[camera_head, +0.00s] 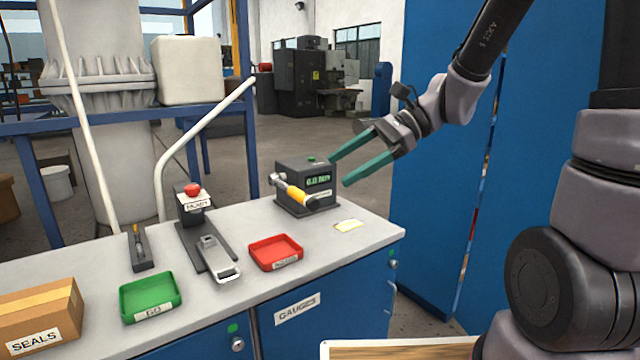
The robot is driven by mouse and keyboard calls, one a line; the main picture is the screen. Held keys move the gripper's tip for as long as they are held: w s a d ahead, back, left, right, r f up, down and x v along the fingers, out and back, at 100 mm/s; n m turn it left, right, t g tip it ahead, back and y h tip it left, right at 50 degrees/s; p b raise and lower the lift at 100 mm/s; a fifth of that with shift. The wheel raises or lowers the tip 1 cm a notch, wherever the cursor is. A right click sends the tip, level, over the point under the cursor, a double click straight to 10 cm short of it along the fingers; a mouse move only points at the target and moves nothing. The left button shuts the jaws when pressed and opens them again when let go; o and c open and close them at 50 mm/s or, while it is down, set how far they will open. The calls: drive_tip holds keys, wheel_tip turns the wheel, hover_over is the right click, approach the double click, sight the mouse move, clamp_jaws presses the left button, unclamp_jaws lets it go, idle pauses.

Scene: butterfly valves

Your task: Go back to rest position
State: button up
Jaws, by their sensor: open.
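My gripper (338,172) has two long green fingers spread apart, with nothing between them. It is in the air at the right end of the workbench, pointing left and down. Its fingertips appear close to the dark gauge box (306,183) with a lit green display; I cannot tell the exact gap. My arm reaches in from the upper right.
The bench top (345,210) holds a red tray (276,252), a green tray (150,297), a stand with a red button (193,189), a grey metal part (218,259) and a SEALS carton (40,318). A blue cabinet (425,170) stands behind my arm.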

drive_tip(key=s+d+r+n+t+h, duration=0.2)
drive_tip(key=d+r+n+t+h, duration=0.2)
drive_tip(key=d, duration=0.5)
drive_tip(key=s+d+r+n+t+h, duration=0.2)
drive_tip(key=d+r+n+t+h, duration=0.2)
drive_tip(key=d, duration=0.6)
drive_tip(key=shift+s+d+r+n+t+h, duration=0.3)
drive_tip(key=shift+r+n+h, duration=0.3)
drive_tip(key=shift+h, duration=0.3)
